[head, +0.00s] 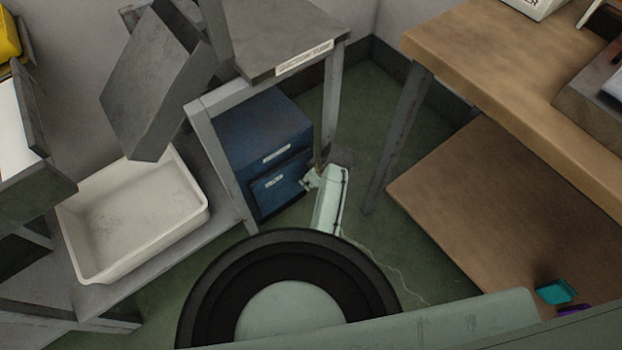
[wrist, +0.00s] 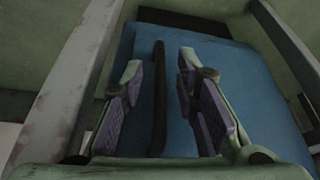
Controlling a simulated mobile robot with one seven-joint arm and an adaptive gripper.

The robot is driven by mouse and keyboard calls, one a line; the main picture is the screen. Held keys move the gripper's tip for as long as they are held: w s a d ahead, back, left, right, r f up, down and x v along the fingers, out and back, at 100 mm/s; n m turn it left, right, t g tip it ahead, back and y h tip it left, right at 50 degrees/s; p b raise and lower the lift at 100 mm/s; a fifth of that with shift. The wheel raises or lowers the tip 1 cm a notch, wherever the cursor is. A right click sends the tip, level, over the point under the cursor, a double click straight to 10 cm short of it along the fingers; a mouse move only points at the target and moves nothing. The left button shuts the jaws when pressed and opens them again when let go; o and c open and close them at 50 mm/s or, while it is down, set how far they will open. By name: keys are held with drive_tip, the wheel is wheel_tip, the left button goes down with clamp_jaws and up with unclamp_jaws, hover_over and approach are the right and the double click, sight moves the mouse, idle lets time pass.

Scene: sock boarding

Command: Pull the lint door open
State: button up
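The blue lint box (head: 262,132) stands on the floor under a grey table. Its blue door (head: 282,190) faces me, carries a small pale label and looks closed. My gripper (head: 309,180) is at the right side of this door, partly hidden by my own pale green arm. In the wrist view, my gripper (wrist: 158,75) is open, with purple pads on both fingers. A dark upright bar, which looks like the door handle (wrist: 158,100), lies between the fingers against the blue surface (wrist: 225,75). Gaps show on both sides of the bar.
Grey table legs (head: 222,165) stand close on both sides of the box; one also shows in the wrist view (wrist: 70,85). A white tub (head: 135,210) sits on a shelf at left. A wooden bench (head: 490,60) with a lower shelf stands at right. Green floor (head: 365,110) lies between.

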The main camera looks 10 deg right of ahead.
drive_tip(key=shift+w+f, duration=0.1)
drive_tip(key=shift+c, duration=0.3)
clamp_jaws()
idle(0.6)
